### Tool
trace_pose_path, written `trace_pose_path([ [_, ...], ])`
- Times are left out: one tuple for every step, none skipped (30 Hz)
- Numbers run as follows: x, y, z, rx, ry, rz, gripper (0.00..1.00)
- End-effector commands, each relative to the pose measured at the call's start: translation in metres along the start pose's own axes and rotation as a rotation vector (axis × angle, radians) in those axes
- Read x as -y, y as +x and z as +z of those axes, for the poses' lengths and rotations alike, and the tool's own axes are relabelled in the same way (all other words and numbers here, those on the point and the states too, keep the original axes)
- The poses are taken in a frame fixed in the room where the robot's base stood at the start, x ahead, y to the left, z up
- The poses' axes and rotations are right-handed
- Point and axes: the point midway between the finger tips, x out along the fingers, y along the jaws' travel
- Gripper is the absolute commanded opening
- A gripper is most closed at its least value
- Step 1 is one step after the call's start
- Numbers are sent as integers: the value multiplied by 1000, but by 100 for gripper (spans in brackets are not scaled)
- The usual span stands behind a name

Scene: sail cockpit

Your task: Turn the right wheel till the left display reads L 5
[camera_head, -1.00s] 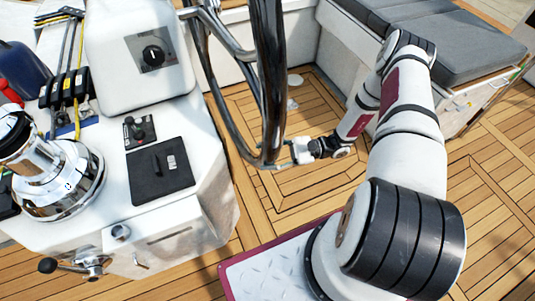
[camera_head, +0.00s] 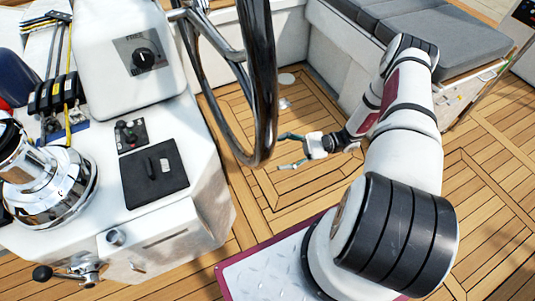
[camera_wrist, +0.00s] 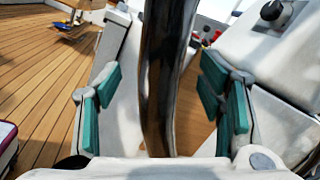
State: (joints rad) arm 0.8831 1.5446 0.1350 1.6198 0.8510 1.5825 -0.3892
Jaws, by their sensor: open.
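The wheel (camera_head: 262,80) is a large, shiny steel ring beside the white pedestal, with its lower rim near the middle of the head view. My gripper (camera_head: 283,151) is just right of the lower rim, open and empty, with its teal-lined fingers spread toward the rim. A small gap shows between the fingertips and the rim. In the wrist view the rim (camera_wrist: 163,80) runs upright between the two spread fingers, with room on both sides. No display showing L and a number can be read in either view.
The pedestal (camera_head: 215,180) left of the wheel carries a black knob panel (camera_head: 144,56), a small lever panel (camera_head: 131,135) and a chrome winch (camera_head: 55,185). A grey-cushioned bench (camera_head: 450,50) is at the upper right. The wooden floor around my gripper is clear.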

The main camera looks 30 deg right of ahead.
Motion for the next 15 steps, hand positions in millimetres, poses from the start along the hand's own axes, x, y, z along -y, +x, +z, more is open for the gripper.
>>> trace_pose_path([
  [0, -11, -1, -3, -2, -1, 62],
  [0, -16, -1, -3, -1, -1, 62],
  [0, -24, 0, -2, -1, -1, 62],
  [0, -28, 0, -2, -1, 0, 62],
  [0, -33, 0, -2, -2, 0, 62],
  [0, -38, 0, -1, -2, 0, 62],
  [-1, -41, 0, 0, -1, 0, 62],
  [-1, -44, -1, -1, 0, 0, 62],
  [-1, -47, -1, -1, 1, 1, 62],
  [-1, -49, 0, 0, 1, 1, 62],
  [-1, -51, 0, 0, 1, 1, 62],
  [-1, -52, 0, 1, 1, 1, 62],
  [-1, -53, 0, 1, 1, 1, 62],
  [-1, -53, 0, 1, 1, 2, 62],
  [-1, -54, 0, 1, 1, 2, 62],
])
